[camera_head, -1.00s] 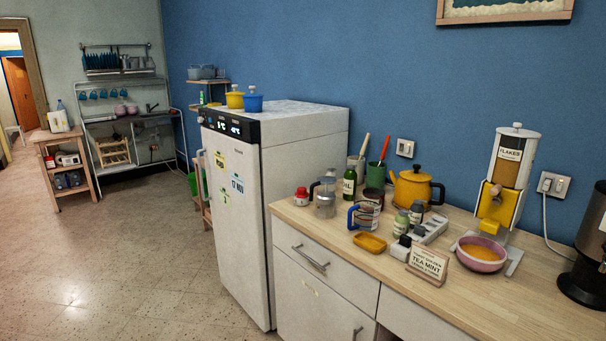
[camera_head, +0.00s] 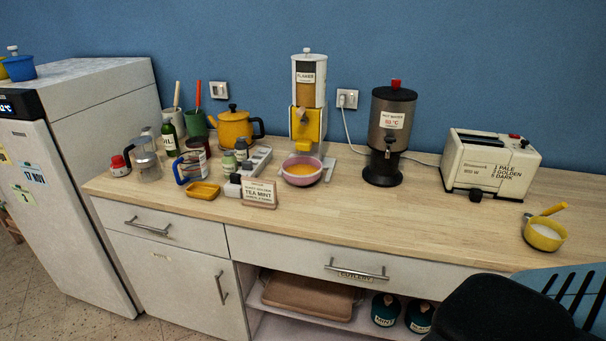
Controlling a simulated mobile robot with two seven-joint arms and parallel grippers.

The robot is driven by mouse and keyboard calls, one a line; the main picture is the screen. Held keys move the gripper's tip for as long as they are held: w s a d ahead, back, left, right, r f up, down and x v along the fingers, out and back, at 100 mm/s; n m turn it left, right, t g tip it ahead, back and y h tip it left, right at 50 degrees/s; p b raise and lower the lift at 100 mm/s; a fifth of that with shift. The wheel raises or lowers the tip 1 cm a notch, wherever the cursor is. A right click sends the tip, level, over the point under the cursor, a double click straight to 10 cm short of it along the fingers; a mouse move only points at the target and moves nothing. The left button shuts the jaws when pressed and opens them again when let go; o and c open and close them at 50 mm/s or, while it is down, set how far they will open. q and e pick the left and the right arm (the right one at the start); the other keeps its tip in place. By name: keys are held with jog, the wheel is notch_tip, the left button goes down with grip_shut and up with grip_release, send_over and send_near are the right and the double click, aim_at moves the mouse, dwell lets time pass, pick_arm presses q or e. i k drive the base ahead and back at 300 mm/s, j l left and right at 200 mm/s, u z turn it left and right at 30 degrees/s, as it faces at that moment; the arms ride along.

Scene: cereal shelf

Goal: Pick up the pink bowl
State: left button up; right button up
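The pink bowl (camera_head: 302,178) stands upright on the wooden counter, under the spout of the flakes dispenser (camera_head: 308,110). It holds something orange-yellow. Its whole front rim shows and nothing covers it. Neither of my grippers shows in the head view.
On the counter (camera_head: 400,220), a tea mint sign (camera_head: 259,193), a yellow dish (camera_head: 203,190) and jars stand left of the bowl. A hot water dispenser (camera_head: 388,135), a toaster (camera_head: 490,165) and a yellow bowl (camera_head: 543,236) stand to its right. The counter before the bowl is clear.

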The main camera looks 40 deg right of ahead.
aim_at(300, 170)
jog(key=i+j, duration=0.2)
jog(key=j, duration=0.15)
jog(key=i+j, duration=0.25)
jog(key=j+z, duration=0.35)
jog(key=z, duration=1.3)
jog(key=i+j, duration=0.05)
jog(key=i, duration=0.05)
